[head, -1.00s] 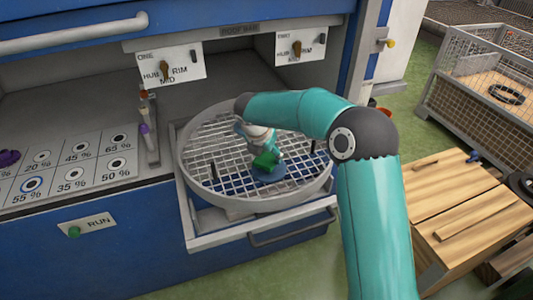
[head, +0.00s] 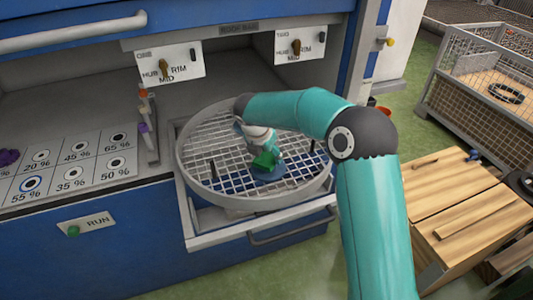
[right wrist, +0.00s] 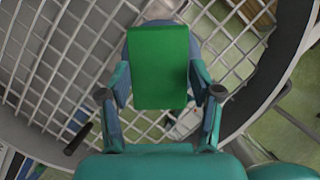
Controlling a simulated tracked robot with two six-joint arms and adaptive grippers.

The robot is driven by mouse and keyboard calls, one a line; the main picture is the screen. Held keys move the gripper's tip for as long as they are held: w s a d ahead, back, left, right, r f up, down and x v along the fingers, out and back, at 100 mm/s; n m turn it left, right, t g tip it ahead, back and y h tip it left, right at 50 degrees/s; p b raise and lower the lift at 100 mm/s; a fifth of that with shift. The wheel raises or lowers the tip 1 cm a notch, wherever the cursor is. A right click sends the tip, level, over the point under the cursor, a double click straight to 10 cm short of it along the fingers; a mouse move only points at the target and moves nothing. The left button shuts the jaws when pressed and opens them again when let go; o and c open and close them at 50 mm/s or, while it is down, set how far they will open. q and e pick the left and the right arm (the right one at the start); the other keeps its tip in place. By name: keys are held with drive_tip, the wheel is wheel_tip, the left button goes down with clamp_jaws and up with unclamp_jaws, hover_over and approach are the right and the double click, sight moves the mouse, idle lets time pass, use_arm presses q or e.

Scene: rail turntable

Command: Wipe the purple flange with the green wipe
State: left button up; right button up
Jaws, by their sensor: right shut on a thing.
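My right gripper (head: 262,150) reaches down over the round mesh basket (head: 190,184) and is shut on the green wipe (head: 264,162). In the right wrist view the wipe (right wrist: 159,65) is a green block between the two fingers. A round blue disc (head: 280,174) lies under the wipe on the mesh; the wipe hides much of it, and I cannot tell if they touch. A purple lobed thing (head: 8,157), which looks like the purple flange, is on the bench at the left edge, partly cut off. My left gripper is not in view.
A wooden box (head: 455,205) and a wire crate (head: 470,85) stand to the right.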

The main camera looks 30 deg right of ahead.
drive_tip(key=shift+f, duration=0.25)
